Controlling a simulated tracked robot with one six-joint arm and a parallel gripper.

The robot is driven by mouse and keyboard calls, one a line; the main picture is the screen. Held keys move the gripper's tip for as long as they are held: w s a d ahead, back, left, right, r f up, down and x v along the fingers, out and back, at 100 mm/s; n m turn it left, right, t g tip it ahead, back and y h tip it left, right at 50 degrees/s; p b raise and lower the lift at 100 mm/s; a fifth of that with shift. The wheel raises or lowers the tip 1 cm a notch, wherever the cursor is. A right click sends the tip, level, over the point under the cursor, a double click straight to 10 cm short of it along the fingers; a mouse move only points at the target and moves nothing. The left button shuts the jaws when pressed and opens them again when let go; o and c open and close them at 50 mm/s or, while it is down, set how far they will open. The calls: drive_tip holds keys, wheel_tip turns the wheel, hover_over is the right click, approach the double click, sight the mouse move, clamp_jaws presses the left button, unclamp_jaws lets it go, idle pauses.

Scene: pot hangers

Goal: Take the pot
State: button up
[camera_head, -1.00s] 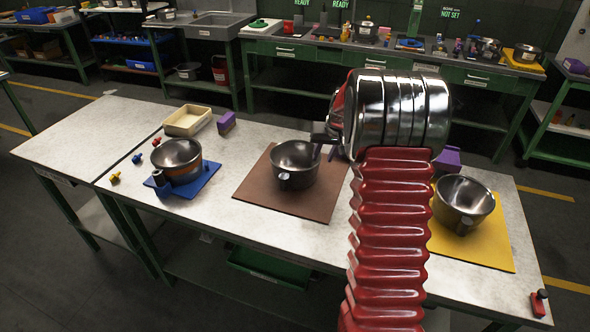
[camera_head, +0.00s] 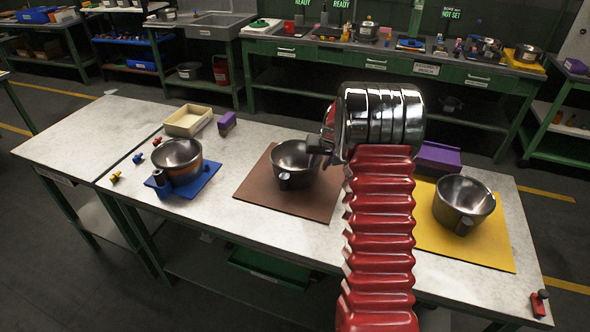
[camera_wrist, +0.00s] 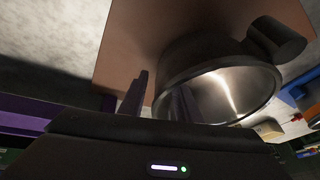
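A dark metal pot (camera_head: 293,165) with a shiny inside stands upright on a brown mat (camera_head: 312,202) at the middle of the table. My gripper (camera_head: 318,153) is at its right rim, partly hidden by my arm. In the wrist view the pot (camera_wrist: 222,92) fills the upper right. My gripper (camera_wrist: 160,100) is open there, its two fingers apart. One finger shows outside the rim and the other in front of the pot's opening. I cannot tell whether either touches. Two similar pots stand on a blue mat (camera_head: 203,183) and a yellow mat (camera_head: 480,248).
The left pot (camera_head: 180,160) and right pot (camera_head: 463,204) flank the middle one. A cream tray (camera_head: 188,121) and a purple block (camera_head: 227,122) lie behind left. A larger purple thing (camera_head: 438,158) is right of my arm. Small coloured pieces lie at left. The table's front left is bare.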

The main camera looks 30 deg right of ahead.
drive_tip(key=shift+x, duration=0.9)
clamp_jaws()
drive_tip(key=shift+d, duration=0.1)
